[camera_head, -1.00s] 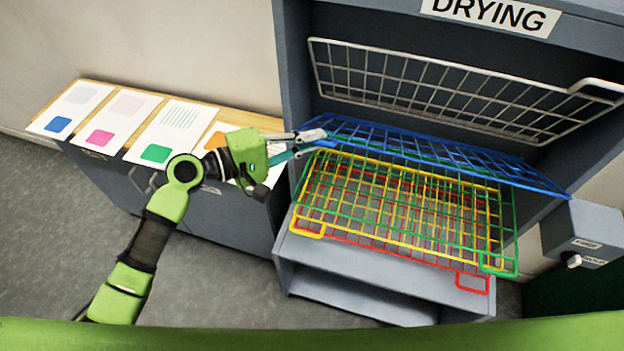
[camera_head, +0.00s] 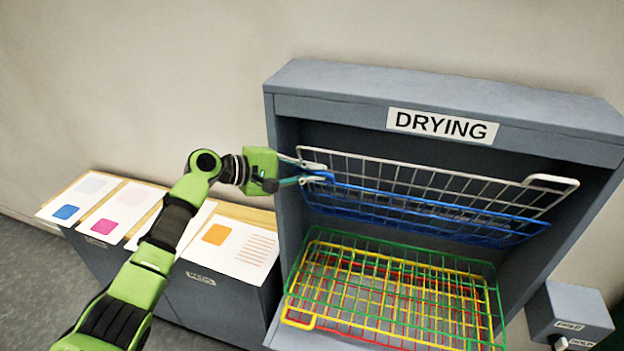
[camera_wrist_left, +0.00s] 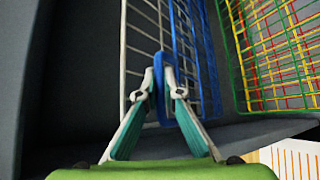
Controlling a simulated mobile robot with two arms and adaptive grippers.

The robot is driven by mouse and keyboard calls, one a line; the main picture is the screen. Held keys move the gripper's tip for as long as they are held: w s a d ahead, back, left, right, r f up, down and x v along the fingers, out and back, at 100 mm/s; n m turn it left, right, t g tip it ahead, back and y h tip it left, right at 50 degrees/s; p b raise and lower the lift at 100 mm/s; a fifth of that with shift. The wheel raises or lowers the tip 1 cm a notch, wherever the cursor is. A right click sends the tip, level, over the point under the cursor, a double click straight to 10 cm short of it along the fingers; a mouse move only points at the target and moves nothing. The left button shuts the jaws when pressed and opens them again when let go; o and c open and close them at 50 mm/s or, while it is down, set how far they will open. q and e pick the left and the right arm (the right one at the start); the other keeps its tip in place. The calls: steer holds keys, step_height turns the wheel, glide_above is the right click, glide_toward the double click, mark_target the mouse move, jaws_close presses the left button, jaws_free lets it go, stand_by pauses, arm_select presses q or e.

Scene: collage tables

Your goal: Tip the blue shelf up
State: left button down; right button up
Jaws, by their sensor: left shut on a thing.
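The blue shelf (camera_head: 420,212) is a wire rack inside the grey drying cabinet. It is tipped up steeply, just below and close to the white wire shelf (camera_head: 430,182), which is also tipped up. My left gripper (camera_head: 318,172) is at the blue shelf's left front corner. In the left wrist view its two fingers (camera_wrist_left: 162,92) are shut on the blue shelf's looped tab (camera_wrist_left: 160,75). My right gripper is in neither view.
Green (camera_head: 465,262), yellow (camera_head: 318,322) and red wire shelves lie lowered below, overlapping in view. The cabinet's side wall (camera_head: 280,150) is close to my left gripper. Left of it, a low cabinet holds printed sheets (camera_head: 232,246). A small grey box (camera_head: 570,308) is at right.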

arm_select(q)
steer(key=shift+w+d+r, duration=0.1)
steer(key=shift+w, duration=0.05)
stand_by(0.3)
steer(key=c, duration=2.2)
jaws_free()
steer(key=shift+o, duration=0.2)
